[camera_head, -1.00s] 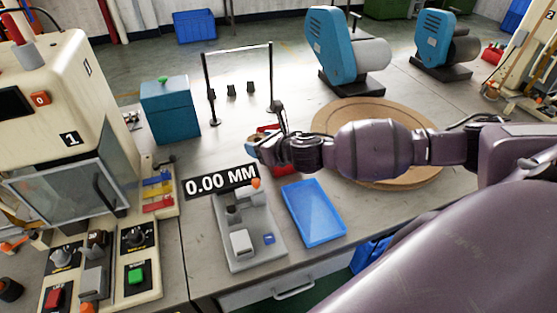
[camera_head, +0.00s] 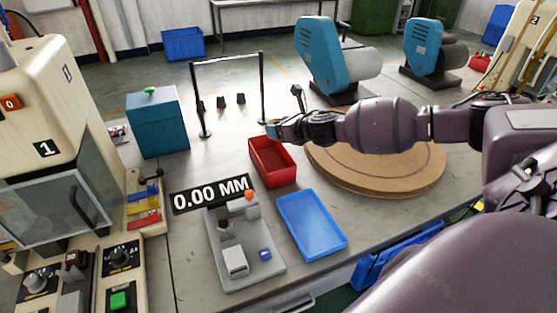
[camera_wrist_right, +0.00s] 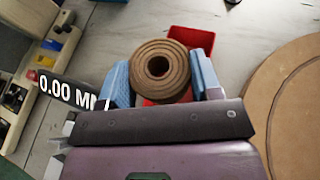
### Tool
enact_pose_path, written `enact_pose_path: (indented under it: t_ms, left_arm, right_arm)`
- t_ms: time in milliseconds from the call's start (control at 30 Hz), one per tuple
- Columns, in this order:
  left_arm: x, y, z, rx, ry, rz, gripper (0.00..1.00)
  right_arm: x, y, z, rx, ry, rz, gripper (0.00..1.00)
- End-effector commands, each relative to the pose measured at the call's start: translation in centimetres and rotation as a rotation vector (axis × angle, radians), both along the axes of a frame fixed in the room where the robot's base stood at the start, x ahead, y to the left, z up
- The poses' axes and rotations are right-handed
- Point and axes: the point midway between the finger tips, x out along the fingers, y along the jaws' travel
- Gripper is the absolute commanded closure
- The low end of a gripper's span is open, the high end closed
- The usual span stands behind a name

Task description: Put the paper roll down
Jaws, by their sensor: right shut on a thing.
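The paper roll (camera_wrist_right: 160,68) is a brown coil with a dark hole in its middle. In the right wrist view it sits between the two light blue fingers of my right gripper (camera_wrist_right: 162,80), which is shut on it. In the head view my right gripper (camera_head: 272,130) is above the far end of the red tray, and the roll cannot be made out there. The empty red tray (camera_head: 272,160) also shows behind the roll in the right wrist view (camera_wrist_right: 192,38). My left gripper is not in view.
A round brown board (camera_head: 400,180) lies right of the red tray. A blue tray (camera_head: 311,225) and a grey gauge (camera_head: 240,270) reading 0.00 MM are nearer. A black frame (camera_head: 265,90) and a teal box (camera_head: 157,125) stand behind. Bare bench lies left of the red tray.

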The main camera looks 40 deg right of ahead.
Motion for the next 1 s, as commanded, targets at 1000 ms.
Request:
enact_pose_path:
  t_ms: [1000]
  left_arm:
    - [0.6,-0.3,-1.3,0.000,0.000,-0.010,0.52]
  right_arm:
    - [0.0,0.0,-11.5,-0.001,-0.001,0.000,0.65]
